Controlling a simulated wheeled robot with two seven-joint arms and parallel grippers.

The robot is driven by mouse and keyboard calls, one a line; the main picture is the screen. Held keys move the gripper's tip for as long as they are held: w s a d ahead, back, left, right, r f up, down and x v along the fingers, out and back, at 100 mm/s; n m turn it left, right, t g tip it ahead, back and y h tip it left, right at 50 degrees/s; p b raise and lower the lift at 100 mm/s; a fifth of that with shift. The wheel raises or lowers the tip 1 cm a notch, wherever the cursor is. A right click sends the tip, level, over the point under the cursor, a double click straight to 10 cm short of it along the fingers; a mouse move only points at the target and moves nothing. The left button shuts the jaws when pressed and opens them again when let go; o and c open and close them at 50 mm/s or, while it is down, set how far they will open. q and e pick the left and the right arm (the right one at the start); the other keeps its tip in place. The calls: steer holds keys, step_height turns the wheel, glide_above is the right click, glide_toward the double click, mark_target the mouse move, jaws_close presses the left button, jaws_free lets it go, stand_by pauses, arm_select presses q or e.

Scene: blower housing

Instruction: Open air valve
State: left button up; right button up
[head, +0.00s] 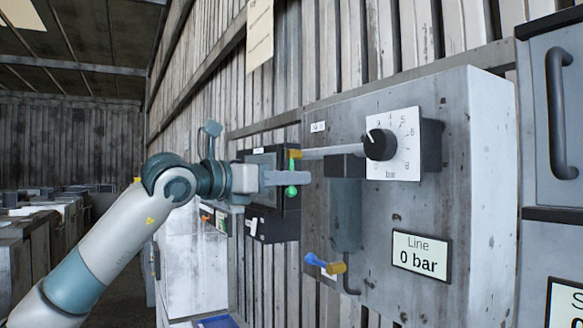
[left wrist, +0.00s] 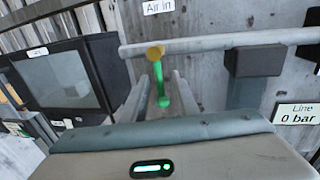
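The air valve has a yellow hub (head: 295,154) on a horizontal pipe and a green handle (head: 291,190). In the left wrist view the green handle (left wrist: 158,75) hangs down from the yellow hub (left wrist: 155,53), across the pipe's direction, under an "Air in" label (left wrist: 158,6). My left gripper (head: 302,178) is at the handle and hides its middle part in the head view. In the left wrist view its two fingers (left wrist: 162,82) stand open on either side of the handle, with gaps visible. My right gripper is in neither view.
The grey pipe (head: 330,151) runs right to a regulator with a black knob (head: 379,144) on a white dial. A "Line 0 bar" display (head: 421,256) sits below. A second valve with a blue handle (head: 314,261) is lower left. A dark screen box (left wrist: 63,80) stands close left.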

arm_select(q)
steer(key=shift+w+d, duration=0.2)
steer(key=shift+w, duration=0.05)
jaws_close()
stand_by(1.4)
